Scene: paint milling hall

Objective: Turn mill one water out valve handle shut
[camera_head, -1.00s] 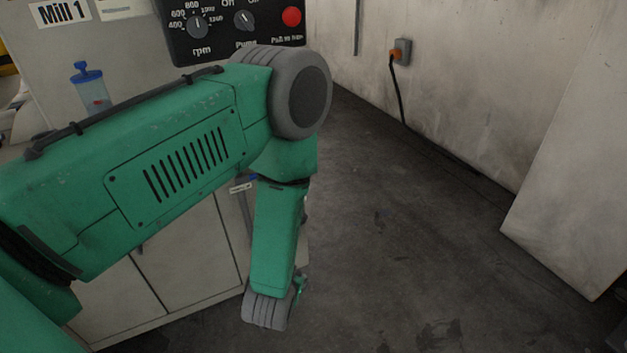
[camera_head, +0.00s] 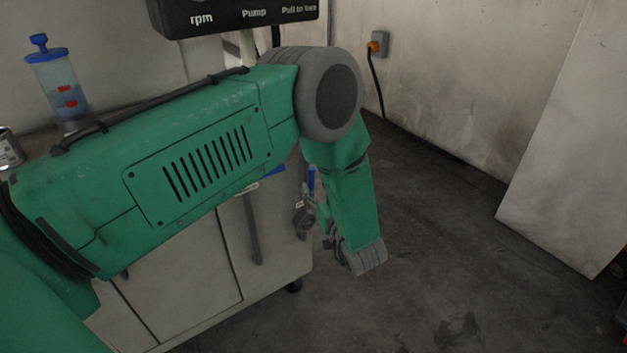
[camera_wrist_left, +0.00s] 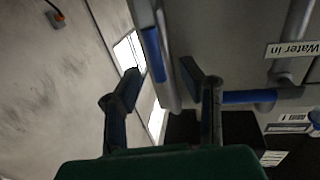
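A blue lever handle (camera_head: 311,180) stands upright at the right side of the mill cabinet; in the left wrist view it is the long blue grip (camera_wrist_left: 153,54). No label for it is readable, but it is apart from the handle beside the "Water in" label. My left gripper (camera_head: 308,212) is just below and beside it, partly hidden by my own forearm. In the left wrist view its two fingers (camera_wrist_left: 160,72) are spread, with the blue grip and a grey pipe beyond and between them. Whether they touch is unclear. My right gripper is not in view.
A second blue handle (camera_wrist_left: 248,97) lies sideways near the "Water in" label (camera_wrist_left: 292,49). The mill cabinet (camera_head: 185,285) is left of the gripper. A control panel (camera_head: 235,12) is above my arm. Open floor (camera_head: 440,240) lies to the right, bounded by walls.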

